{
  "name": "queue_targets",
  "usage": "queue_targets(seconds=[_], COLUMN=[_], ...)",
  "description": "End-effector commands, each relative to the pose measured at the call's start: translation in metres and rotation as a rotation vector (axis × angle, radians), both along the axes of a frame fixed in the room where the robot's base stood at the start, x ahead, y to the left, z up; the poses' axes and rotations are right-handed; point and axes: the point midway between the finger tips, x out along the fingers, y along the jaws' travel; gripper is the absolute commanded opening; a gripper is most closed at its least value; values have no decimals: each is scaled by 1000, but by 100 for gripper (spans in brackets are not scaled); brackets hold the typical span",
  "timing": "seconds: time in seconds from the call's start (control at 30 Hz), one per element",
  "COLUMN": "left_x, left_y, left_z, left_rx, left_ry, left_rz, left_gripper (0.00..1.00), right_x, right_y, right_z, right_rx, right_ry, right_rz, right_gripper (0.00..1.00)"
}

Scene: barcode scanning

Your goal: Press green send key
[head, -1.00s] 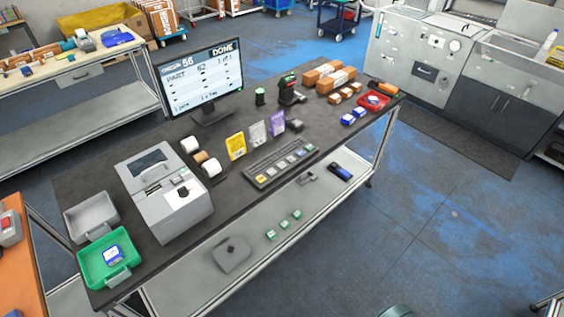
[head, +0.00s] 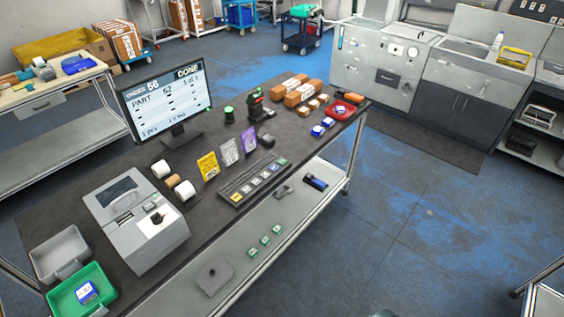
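A dark key strip (head: 238,197) lies on the grey-black bench top, with a row of square keys along it. The key at its far right end (head: 282,161) looks green; its label is too small to read. A monitor (head: 168,98) behind it on the left reads "ORDER 56", "PART 62", "1 of 1" and what looks like "DONE". Neither of my grippers is in view, and nothing covers the key strip.
Yellow, grey and purple packets (head: 208,166) stand behind the strip. A grey printer-like machine (head: 150,232) and a green tray (head: 62,295) holding a blue-and-white item are at left. A scanner (head: 257,104), brown boxes (head: 299,93) and a red tray (head: 352,111) are farther right. Floor at right is open.

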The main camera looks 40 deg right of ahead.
Motion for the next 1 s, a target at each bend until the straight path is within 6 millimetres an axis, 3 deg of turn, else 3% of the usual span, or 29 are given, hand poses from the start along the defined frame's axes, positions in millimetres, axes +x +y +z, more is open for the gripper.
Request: queue_targets(seconds=[0.03,0.13,0.17,1.0], left_x=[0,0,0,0], left_y=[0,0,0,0], left_z=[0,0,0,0], left_rx=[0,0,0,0], left_ry=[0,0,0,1], left_rz=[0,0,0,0], left_gripper=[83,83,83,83], right_x=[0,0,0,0], right_y=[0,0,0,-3], right_z=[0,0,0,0], right_rx=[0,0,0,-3], right_ry=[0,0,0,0], right_rz=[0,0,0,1], right_gripper=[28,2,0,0])
